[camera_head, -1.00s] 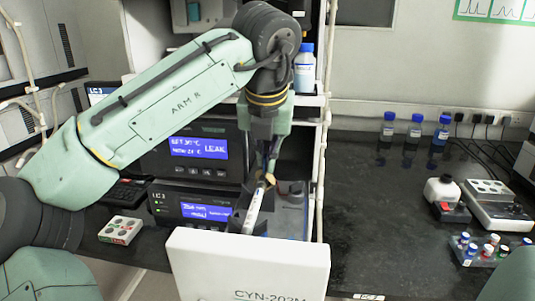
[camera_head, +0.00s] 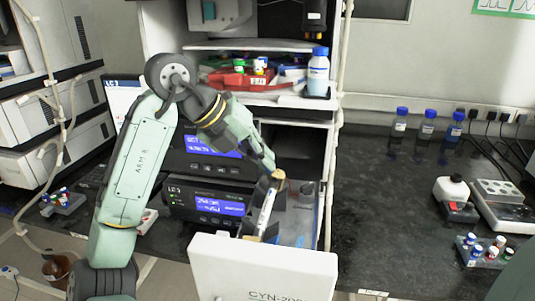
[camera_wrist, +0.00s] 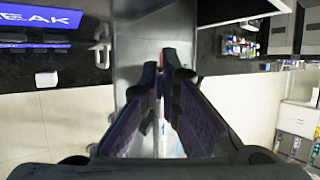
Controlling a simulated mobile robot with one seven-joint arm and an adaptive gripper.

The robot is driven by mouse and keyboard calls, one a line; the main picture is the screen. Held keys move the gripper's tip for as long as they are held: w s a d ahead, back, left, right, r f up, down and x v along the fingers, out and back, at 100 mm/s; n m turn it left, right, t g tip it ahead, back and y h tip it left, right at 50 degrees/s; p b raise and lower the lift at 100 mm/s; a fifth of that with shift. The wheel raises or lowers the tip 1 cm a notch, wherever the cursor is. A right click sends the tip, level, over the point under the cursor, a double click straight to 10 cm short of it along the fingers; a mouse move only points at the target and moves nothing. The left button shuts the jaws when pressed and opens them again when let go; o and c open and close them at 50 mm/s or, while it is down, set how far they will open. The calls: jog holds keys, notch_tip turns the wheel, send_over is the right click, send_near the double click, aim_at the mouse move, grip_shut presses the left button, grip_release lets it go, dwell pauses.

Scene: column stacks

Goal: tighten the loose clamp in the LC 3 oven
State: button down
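The LC 3 unit (camera_head: 168,205) has a blue lit screen. To its right is an opened compartment with a white front panel (camera_head: 262,275) marked CYN. A white, labelled column (camera_head: 265,212) with a tan cap (camera_head: 279,175) leans there. I cannot make out the clamp or whether it is loose. My gripper (camera_head: 270,180) points down beside the column's top, and its fingers are partly hidden. In the wrist view, the two dark fingertips (camera_wrist: 162,68) are close together with a narrow gap. Something pale and reddish shows there, but I cannot tell whether it is held.
A shelf above holds a red tray (camera_head: 232,78) and a blue-capped bottle (camera_head: 318,75). On the right bench are several blue-capped bottles, a vial rack (camera_head: 482,252) and a white device (camera_head: 505,205). The bench (camera_head: 370,215) between is clear. A white pipe (camera_head: 333,150) runs beside the compartment.

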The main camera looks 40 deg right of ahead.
jog(key=shift+w+a+f+n+g+h+b, duration=0.25)
jog(key=shift+f+n+g+h+b, duration=0.1)
jog(key=shift+f+g+h, duration=0.3)
jog(key=shift+r, duration=0.1)
jog(key=shift+s, duration=0.1)
jog(key=c, duration=1.8)
grip_release()
jog(key=shift+r, duration=0.1)
jog(key=shift+a+r, duration=0.1)
jog(key=shift+r, duration=0.1)
jog(key=v, duration=1.1)
jog(key=shift+w+a, duration=0.3)
